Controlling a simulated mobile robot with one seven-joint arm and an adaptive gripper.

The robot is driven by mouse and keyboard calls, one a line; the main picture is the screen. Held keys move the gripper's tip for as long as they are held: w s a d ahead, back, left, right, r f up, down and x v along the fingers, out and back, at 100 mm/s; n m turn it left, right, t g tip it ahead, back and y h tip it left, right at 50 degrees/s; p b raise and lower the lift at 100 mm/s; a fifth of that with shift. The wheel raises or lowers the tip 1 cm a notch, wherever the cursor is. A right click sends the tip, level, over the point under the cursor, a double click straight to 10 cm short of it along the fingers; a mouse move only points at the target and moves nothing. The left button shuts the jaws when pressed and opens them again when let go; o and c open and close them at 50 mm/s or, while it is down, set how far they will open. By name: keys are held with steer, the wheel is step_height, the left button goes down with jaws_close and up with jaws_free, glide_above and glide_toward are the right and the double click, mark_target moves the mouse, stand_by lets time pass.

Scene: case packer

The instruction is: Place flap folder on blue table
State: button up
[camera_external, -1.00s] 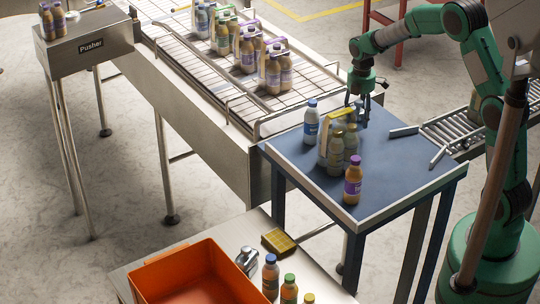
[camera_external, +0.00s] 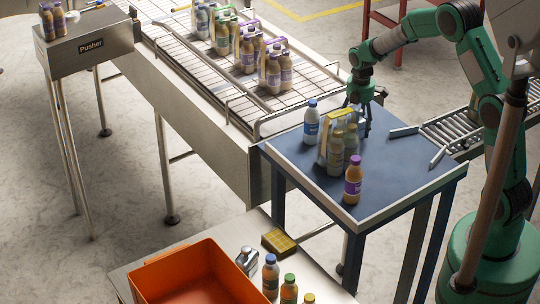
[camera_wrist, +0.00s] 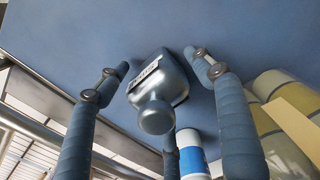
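The flap folder (camera_wrist: 158,82) is a grey metal block with a round knob and a small label, unreadable to me. In the external view my gripper (camera_external: 361,118) points down over the back part of the table, behind a bottle carrier. The flap folder is hidden there. Contact with the tabletop cannot be made out.
A yellow-topped carrier with bottles (camera_external: 337,152), a blue-capped bottle (camera_external: 311,124) and a purple-capped bottle (camera_external: 353,182) stand on the table close to my gripper. The table's right part is clear. A conveyor (camera_external: 205,72), roller track (camera_external: 462,128) and orange bin (camera_external: 150,268) surround it.

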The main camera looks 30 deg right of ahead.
mark_target(359, 110)
steer(key=shift+r, duration=0.15)
step_height(359, 110, up, 12)
steer(key=shift+f+b, duration=0.1)
steer(key=shift+b, duration=0.2)
stand_by(0.5)
steer(key=shift+r, duration=0.25)
stand_by(0.4)
